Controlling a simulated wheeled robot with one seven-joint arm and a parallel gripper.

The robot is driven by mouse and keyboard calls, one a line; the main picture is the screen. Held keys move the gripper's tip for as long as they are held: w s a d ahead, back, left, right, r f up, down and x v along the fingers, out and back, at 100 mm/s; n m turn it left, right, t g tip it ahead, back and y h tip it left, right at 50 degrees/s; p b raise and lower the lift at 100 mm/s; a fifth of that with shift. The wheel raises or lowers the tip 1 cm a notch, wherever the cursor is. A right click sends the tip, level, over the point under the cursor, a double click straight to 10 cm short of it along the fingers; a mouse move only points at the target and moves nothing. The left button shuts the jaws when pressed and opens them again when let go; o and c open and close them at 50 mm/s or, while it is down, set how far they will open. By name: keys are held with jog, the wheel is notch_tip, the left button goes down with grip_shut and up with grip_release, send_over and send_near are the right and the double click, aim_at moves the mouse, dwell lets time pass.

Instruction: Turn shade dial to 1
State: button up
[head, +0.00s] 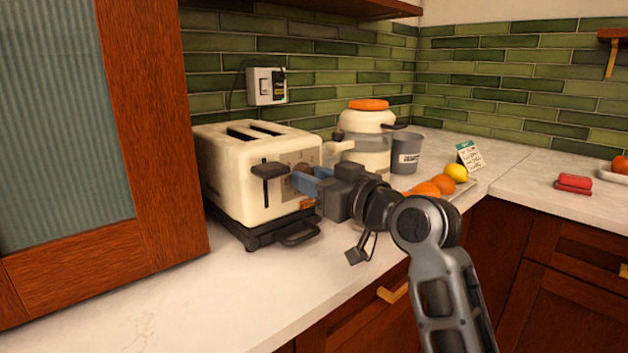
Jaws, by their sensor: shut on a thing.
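A cream toaster (225,175) stands on the counter with two slots on top and a dark lever (268,170) on its front. The shade dial (301,172) is a brownish round knob on the front panel, mostly hidden by my gripper's blue fingers. My gripper (304,181) reaches in from the right and is shut on the dial. The dial's pointer and the number it points at cannot be read.
A cream jar with an orange lid (368,104) and a grey cup (406,153) stand behind my gripper. Oranges (427,189) and a lemon (456,172) lie on the right. A wooden cabinet (158,130) is close on the left. The front counter (190,290) is clear.

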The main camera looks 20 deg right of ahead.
jog(key=o, duration=1)
jog(key=shift+v, duration=3.95)
